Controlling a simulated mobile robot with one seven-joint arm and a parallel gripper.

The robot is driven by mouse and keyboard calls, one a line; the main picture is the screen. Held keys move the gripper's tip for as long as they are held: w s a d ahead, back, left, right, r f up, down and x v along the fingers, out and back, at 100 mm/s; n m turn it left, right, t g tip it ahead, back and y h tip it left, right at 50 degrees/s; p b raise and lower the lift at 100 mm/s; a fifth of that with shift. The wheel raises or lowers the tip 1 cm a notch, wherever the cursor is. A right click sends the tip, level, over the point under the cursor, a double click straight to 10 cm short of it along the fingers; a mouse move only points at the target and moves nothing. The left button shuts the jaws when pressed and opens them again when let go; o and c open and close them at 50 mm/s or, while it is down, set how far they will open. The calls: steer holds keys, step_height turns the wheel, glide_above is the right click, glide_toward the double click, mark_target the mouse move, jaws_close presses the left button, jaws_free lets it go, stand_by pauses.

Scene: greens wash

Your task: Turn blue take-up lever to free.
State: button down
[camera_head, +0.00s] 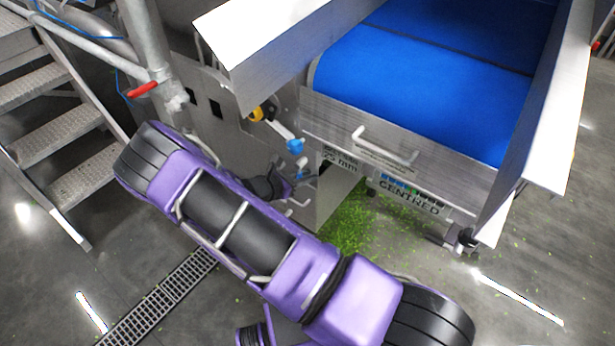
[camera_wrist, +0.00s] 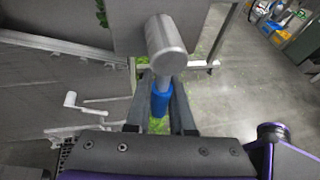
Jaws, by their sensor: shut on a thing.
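The blue lever grip (camera_wrist: 160,99) shows in the wrist view between my two fingers, below a thick grey metal cylinder (camera_wrist: 166,45). My gripper (camera_wrist: 161,115) is shut on this grip, one dark finger on each side. In the head view my gripper (camera_head: 302,177) is beside the machine's side, left of the belt's end, with a small blue part (camera_head: 300,172) at its fingers. A blue cup-shaped end (camera_head: 295,146) on a short metal arm is just above it. Any free marking for the lever is not readable.
A wide blue belt (camera_head: 420,80) with metal side guards is at upper right. A metal pull handle (camera_head: 384,147) sticks out from the machine's front. Green scraps (camera_head: 350,226) lie on the floor below. Metal steps (camera_head: 65,130) and a red-handled pipe valve (camera_head: 143,89) are at left.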

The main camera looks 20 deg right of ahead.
stand_by(0.3)
steer(key=c, duration=0.8)
jaws_free()
steer(key=p+v, duration=0.1)
steer(key=v, duration=1.6)
steer(key=shift+s+a, duration=0.1)
steer(key=shift+a, duration=0.1)
steer(key=shift+r, duration=0.1)
